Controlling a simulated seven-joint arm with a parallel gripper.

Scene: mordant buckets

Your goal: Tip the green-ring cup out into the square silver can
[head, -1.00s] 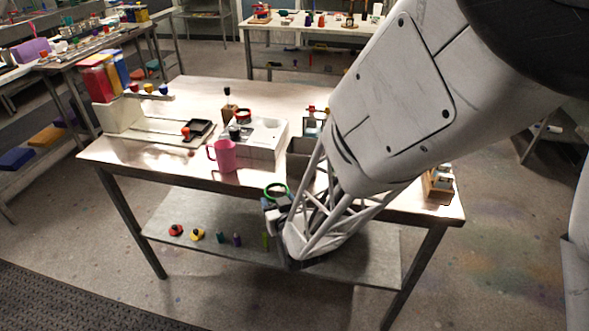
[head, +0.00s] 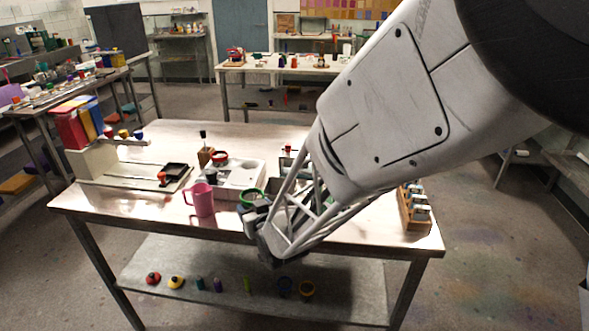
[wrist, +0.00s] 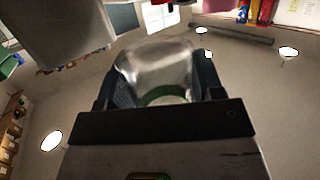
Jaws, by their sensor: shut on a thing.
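My gripper (head: 257,212) is shut on the green-ring cup (head: 252,193), held at the table's front edge, right of the pink mug. Its green rim faces up in the head view, so it looks about upright. In the wrist view the cup (wrist: 160,65) is clear and shiny between the two jaws, with a green band low down. The square silver can (head: 277,180) stands just behind and right of the cup, mostly hidden by my arm. A large grey body at the top left of the wrist view (wrist: 60,35) looks like this can. The cup's contents cannot be seen.
The pink mug (head: 201,200) stands close to the left of the cup. A white tray (head: 238,178) with small pots lies behind it. A wooden rack of small jars (head: 414,208) stands at the table's right end. The back of the table (head: 260,135) is mostly clear.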

